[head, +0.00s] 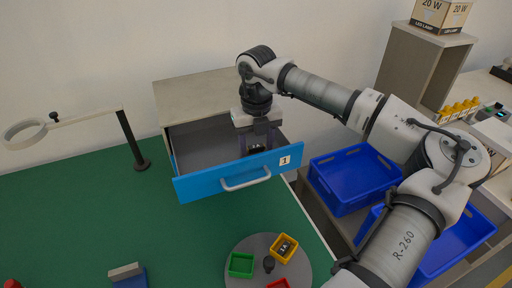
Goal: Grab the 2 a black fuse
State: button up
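My gripper (257,147) points down into the open drawer (205,150), just behind its blue front panel (225,179). Its two fingers look apart, but the fingertips are partly hidden by the panel, and I cannot tell whether anything is between them. I cannot make out a black fuse in the drawer; much of its floor is hidden by the panel and my gripper. The panel carries a white label with a 1 and a grey handle (246,182).
A magnifier stand (132,140) is at left. Blue crates (352,178) are at right. The green table's left middle is clear.

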jog(key=c, duration=0.6)
jog(key=shift+r, duration=0.1)
jog(key=shift+c, duration=0.2)
